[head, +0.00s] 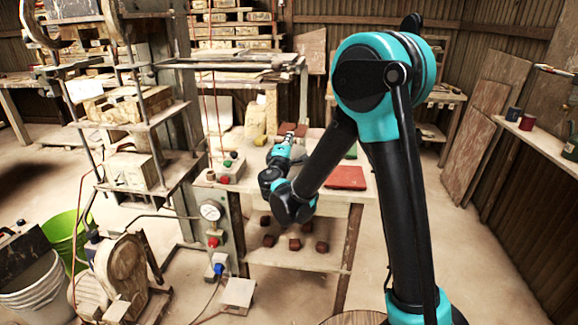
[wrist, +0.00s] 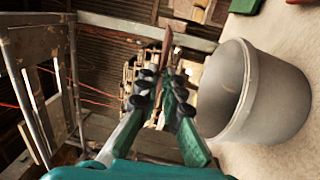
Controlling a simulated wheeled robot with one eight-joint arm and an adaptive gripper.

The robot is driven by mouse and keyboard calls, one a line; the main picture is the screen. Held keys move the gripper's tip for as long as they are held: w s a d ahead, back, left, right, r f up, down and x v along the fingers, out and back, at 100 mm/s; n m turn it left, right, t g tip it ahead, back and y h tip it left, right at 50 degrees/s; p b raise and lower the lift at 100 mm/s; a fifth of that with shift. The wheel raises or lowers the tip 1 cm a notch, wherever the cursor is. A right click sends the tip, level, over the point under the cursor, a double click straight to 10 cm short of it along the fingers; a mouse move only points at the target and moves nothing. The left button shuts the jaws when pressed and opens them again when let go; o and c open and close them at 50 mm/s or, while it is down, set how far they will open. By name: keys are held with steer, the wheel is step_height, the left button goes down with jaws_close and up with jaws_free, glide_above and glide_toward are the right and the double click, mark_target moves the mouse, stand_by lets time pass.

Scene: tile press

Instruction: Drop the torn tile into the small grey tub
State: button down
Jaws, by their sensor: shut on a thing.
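My gripper (wrist: 166,88) is shut on the torn tile (wrist: 167,46), a thin reddish-brown piece seen nearly edge-on beyond the fingertips in the wrist view. The small grey tub (wrist: 278,98) stands on the pale tabletop at the right of the wrist view, its mouth facing left toward my gripper. The tile is in the air, apart from the tub; its exact height over the rim is unclear. In the head view my gripper (head: 289,138) is above the worktable, small and partly blurred into the clutter, and I cannot make out the tub there.
A red tile (head: 345,178) lies at the table's front right, with a green one (head: 351,151) behind it. A control box with buttons (head: 227,170) stands at the table's left. The press frame (head: 145,120) rises farther left. Several dark red pieces (head: 294,244) lie on the lower shelf.

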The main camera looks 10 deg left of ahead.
steer(key=shift+f, duration=1.85)
steer(key=c, duration=1.6)
jaws_free()
steer(key=shift+s, duration=0.15)
steer(key=s+f, duration=0.1)
steer(key=s, duration=1)
steer(key=shift+s+a+f, duration=0.2)
steer(key=shift+s+a, duration=0.15)
steer(key=shift+a, duration=0.1)
